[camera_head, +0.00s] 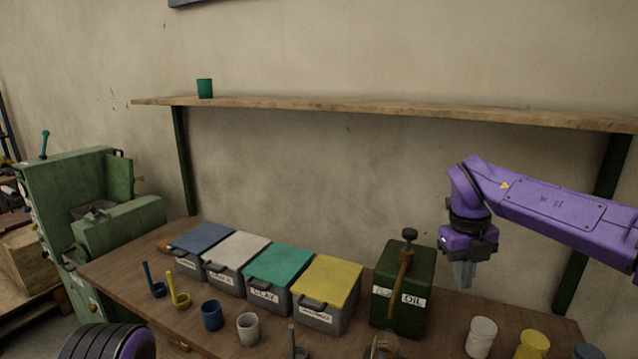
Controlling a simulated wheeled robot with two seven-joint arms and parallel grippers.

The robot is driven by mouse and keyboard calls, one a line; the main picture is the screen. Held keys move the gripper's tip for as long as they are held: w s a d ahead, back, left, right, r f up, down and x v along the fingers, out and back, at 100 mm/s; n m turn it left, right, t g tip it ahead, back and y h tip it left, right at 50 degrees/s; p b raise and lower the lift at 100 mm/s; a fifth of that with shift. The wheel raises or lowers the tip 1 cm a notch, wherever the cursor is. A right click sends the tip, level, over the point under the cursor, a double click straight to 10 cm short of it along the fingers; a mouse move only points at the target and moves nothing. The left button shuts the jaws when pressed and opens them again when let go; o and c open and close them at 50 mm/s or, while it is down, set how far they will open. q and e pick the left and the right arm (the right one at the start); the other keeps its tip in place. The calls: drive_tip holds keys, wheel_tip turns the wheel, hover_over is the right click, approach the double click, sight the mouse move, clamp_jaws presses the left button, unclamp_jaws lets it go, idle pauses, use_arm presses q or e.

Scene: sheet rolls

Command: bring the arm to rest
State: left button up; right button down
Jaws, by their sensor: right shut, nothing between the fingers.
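My right arm comes in from the right, purple and black. My right gripper (463,274) points down above the bench, to the right of the green oil can (404,290). Its fingers are shut and empty, and it is apart from the can. A purple and black rounded part at the bottom left looks like part of my left arm; my left gripper does not show.
The wooden bench (125,268) holds bins with blue, white, green and yellow lids (327,282), plus several cups and ladles along the front. A green machine (100,200) stands left.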

drive_tip(key=s+d+f+n+t+h, duration=0.1)
drive_tip(key=s+f+n+h, duration=0.2)
drive_tip(key=f, duration=0.6)
drive_tip(key=s+d+f+n+t+h, duration=0.1)
drive_tip(key=f+n+t+h, duration=0.3)
drive_tip(key=f, duration=0.6)
drive_tip(key=s+d+f+n+g+h, duration=0.1)
drive_tip(key=s+f+n+h, duration=0.1)
drive_tip(key=f+n, duration=0.55)
drive_tip(key=s+f+n+t+y, duration=0.25)
drive_tip(key=s+f+n, duration=0.35)
drive_tip(key=s+f, duration=0.4)
drive_tip(key=s+f+n+g+y, duration=0.1)
drive_tip(key=s+f+n+y, duration=0.2)
drive_tip(key=s, duration=0.6)
drive_tip(key=s+f+n+g+y, duration=0.1)
drive_tip(key=s+f+n+g, duration=0.2)
drive_tip(key=s, duration=0.5)
use_arm(q)
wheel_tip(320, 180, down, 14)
drive_tip(key=b, duration=1.3)
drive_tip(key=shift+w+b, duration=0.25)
drive_tip(key=shift+b, duration=0.15)
use_arm(e)
wheel_tip(320, 180, down, 14)
drive_tip(key=s+n, duration=0.1)
drive_tip(key=shift+s+a+r+t, duration=0.15)
drive_tip(key=shift+a+t, duration=0.15)
drive_tip(key=shift+t, duration=0.05)
drive_tip(key=shift+n, duration=0.25)
